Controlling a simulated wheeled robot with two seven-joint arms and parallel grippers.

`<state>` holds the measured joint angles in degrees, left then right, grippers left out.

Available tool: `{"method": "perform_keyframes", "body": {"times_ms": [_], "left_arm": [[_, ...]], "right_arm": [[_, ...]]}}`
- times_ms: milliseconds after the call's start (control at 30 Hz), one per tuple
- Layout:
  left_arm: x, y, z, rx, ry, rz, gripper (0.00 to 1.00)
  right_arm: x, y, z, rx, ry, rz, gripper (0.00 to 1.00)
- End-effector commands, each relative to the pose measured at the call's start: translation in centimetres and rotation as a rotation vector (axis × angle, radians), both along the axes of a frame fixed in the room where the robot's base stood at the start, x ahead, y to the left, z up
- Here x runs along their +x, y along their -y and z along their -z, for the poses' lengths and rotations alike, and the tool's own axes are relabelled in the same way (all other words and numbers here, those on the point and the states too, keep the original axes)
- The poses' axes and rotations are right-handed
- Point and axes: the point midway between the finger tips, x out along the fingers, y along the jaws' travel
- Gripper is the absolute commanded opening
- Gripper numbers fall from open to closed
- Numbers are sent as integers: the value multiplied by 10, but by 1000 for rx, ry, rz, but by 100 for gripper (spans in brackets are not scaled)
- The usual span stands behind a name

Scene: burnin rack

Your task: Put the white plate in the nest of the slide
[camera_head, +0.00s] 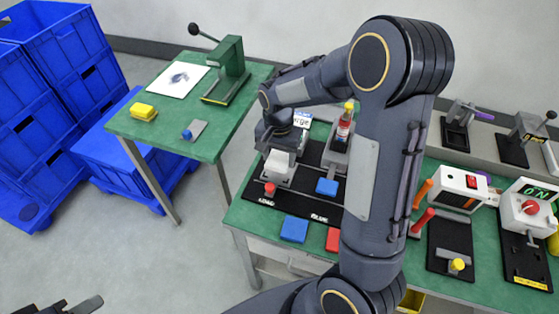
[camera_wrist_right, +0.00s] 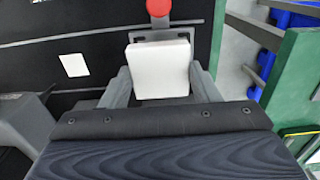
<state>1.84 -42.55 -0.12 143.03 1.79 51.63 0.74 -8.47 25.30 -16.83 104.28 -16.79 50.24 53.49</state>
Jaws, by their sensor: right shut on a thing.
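My right gripper (camera_wrist_right: 160,90) is shut on the white plate (camera_wrist_right: 158,68), with one grey finger at each side of it. In the head view the white plate (camera_head: 279,162) shows below the dark wrist, over the grey slide (camera_head: 279,181) on a black base (camera_head: 255,187). A red knob (camera_head: 269,189) stands at the slide's near end and shows just beyond the plate in the wrist view (camera_wrist_right: 158,7). The plate covers the nest, so I cannot tell whether it is seated. My left gripper (camera_head: 70,306) shows only partly at the bottom left edge.
A blue square (camera_head: 294,229) and a red one (camera_head: 333,239) lie at the green bench's front. A side table (camera_head: 180,130) with a green press (camera_head: 229,70) stands left.

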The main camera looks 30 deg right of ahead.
Motion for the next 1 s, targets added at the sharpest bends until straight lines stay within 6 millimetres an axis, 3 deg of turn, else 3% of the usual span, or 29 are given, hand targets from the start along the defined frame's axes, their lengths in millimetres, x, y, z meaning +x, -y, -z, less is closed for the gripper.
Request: {"method": "perform_keyframes", "body": {"times_ms": [267,500,867,900,1000], "left_arm": [[0,0,-2,0,0,0,36],[0,0,-3,0,0,0,36],[0,0,1,0,0,0,36],[0,0,1,0,0,0,36],[0,0,0,0,0,0,36]], "right_arm": [[12,9,19,-1,-1,0,33],[13,10,50,0,-3,0,33],[14,10,55,1,1,0,33],[14,10,54,1,1,0,58],[14,10,54,1,1,0,71]]}}
